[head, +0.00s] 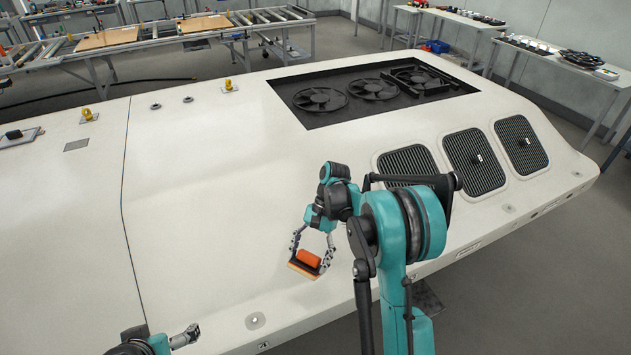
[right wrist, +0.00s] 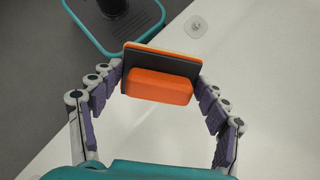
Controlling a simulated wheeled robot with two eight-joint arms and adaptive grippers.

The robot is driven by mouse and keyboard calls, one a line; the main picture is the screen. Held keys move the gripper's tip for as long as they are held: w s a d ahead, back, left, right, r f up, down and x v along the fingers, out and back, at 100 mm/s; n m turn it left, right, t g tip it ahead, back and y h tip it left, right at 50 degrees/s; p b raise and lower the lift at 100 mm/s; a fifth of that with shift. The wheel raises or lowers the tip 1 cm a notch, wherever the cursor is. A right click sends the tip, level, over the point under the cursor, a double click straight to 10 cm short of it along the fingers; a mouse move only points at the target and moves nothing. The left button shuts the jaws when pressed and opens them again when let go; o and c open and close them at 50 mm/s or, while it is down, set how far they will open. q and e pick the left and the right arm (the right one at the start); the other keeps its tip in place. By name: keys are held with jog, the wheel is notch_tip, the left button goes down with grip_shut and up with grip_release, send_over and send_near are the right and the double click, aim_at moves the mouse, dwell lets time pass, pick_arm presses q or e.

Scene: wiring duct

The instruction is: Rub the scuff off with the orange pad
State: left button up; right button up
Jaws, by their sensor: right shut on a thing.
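The orange pad (head: 309,259) is a block with an orange grip, a dark backing plate and a lighter orange face. In the head view it is over the front part of the white panel (head: 230,200). My right gripper (head: 311,254) is shut on it, with one finger at each end of the grip. The right wrist view shows the pad (right wrist: 160,86) between the purple finger pads. I cannot tell whether the pad touches the panel. I cannot make out a scuff in either view. The tip of my left arm (head: 186,336) shows at the bottom left; its jaws are unclear.
A recessed bay with black fans (head: 372,88) is at the back of the panel. Several dark grilles (head: 472,160) lie to the right. Yellow lifting eyes (head: 229,85) stick up on the left. The middle of the panel is clear.

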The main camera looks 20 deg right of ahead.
dwell(0.4)
jog(key=w+d+m+t+h+p, duration=0.25)
jog(key=w+d+t, duration=0.25)
jog(key=d, duration=0.5)
jog(key=w+d+m+t+h+p, duration=0.2)
jog(key=w+d+m+t+p, duration=0.25)
jog(key=d, duration=0.65)
jog(key=shift+t, duration=0.65)
jog(key=w+a+f+b, duration=0.1)
jog(key=a+f+b, duration=0.1)
jog(key=f, duration=0.1)
jog(key=w+a+f+b, duration=0.1)
jog(key=f+b, duration=0.1)
jog(key=shift+w+a+f, duration=0.1)
jog(key=shift+w+a, duration=0.05)
jog(key=shift+w, duration=0.2)
jog(key=d+p, duration=0.1)
jog(key=d, duration=0.2)
jog(key=shift+w+d, duration=0.1)
jog(key=shift+d, duration=0.15)
jog(key=shift+w, duration=0.1)
